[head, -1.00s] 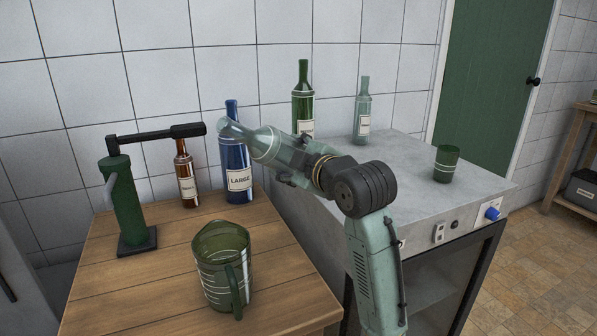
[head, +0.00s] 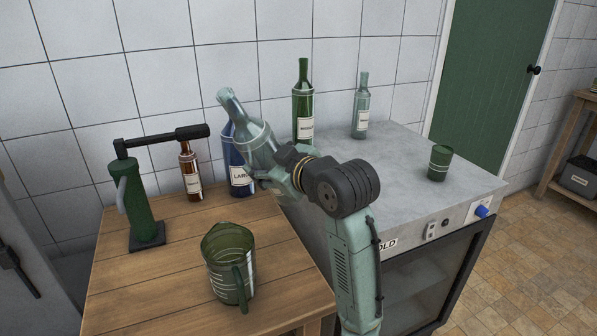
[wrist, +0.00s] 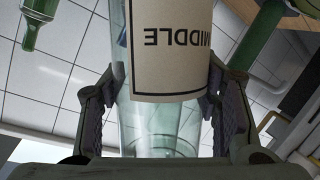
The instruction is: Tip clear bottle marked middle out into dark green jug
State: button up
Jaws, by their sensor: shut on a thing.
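My gripper (head: 280,182) is shut on the clear bottle marked middle (head: 257,141) and holds it in the air, tilted, neck up and to the left in the head view. In the wrist view the bottle (wrist: 160,125) stands between both jaws, and its label reads MIDDLE upside down. I cannot tell whether there is liquid in it. The dark green jug (head: 231,262) stands upright on the wooden table, handle toward the front. The held bottle is up behind the jug, apart from it.
The blue bottle (head: 238,176) stands partly behind the held bottle, with a brown bottle (head: 190,172) and a green lever device (head: 140,205) to its left. The grey cabinet top (head: 385,180) holds a green bottle (head: 303,105), a smaller clear bottle (head: 361,108) and a green cup (head: 439,163).

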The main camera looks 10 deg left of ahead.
jog(key=shift+s+a+r, duration=0.25)
jog(key=shift+s+r, duration=0.1)
jog(key=shift+s+a+f+m, duration=0.1)
jog(key=shift+f+m, duration=0.1)
jog(key=shift+m, duration=0.2)
jog(key=shift+s+a+f+m+g+y+p, duration=0.15)
jog(key=shift+s+a+m+g+p, duration=0.1)
jog(key=shift+s+a+m+p, duration=0.45)
jog(key=shift+s+a+r+m+g+y+p, duration=0.1)
jog(key=shift+s+a+m+g+y+p, duration=0.15)
jog(key=shift+s+a+p, duration=0.45)
jog(key=shift+s+a+f+m+g+y+p, duration=0.1)
jog(key=shift+s+a+m+g+p, duration=0.35)
jog(key=shift+s+p, duration=0.45)
